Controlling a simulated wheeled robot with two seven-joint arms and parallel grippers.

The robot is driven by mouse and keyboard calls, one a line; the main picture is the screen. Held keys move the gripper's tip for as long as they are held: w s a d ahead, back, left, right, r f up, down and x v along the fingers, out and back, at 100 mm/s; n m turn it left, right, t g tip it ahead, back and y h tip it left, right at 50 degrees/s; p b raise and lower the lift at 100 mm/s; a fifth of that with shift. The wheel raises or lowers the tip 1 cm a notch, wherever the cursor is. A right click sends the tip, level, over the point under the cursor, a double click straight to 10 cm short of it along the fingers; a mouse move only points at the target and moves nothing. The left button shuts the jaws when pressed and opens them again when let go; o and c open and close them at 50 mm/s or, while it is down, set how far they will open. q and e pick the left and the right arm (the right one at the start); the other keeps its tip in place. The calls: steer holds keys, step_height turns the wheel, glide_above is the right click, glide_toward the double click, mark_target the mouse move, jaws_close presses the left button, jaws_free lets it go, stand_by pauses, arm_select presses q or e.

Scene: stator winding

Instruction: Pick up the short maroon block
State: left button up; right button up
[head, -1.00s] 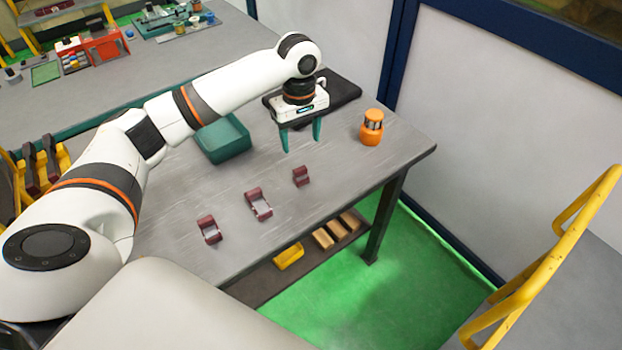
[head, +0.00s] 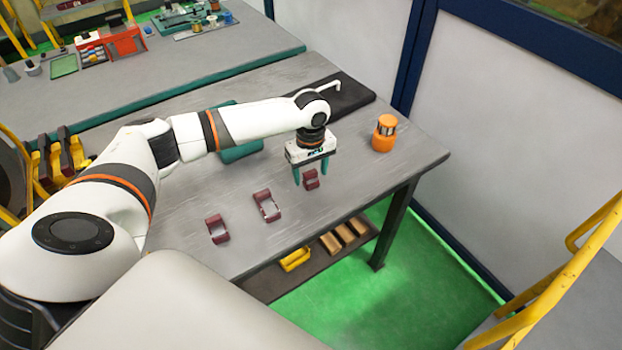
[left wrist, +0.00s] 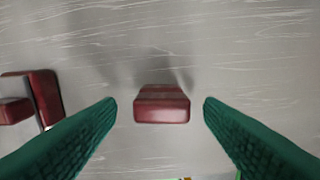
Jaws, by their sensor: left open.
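The short maroon block (head: 311,179) stands on the grey table, the rightmost and smallest of three maroon pieces in the head view. In the left wrist view the short maroon block (left wrist: 162,104) lies between and a little beyond the two green fingertips, touching neither. My left gripper (head: 311,179) is open, fingers pointing down, just over the block; its fingers also show in the left wrist view (left wrist: 160,108). Two longer maroon pieces sit to its left, a middle one (head: 267,206) and a left one (head: 217,229). My right gripper is not in view.
An orange cylinder (head: 384,133) stands near the table's right end. A teal bin (head: 240,152) is partly hidden behind my left arm. A black mat (head: 345,95) lies at the back. A lower shelf holds a yellow bin (head: 296,259) and wooden blocks.

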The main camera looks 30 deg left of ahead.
arm_select(q)
steer(key=shift+f, duration=0.85)
steer(key=shift+c, duration=0.5)
jaws_close()
steer(key=shift+w+r, duration=0.1)
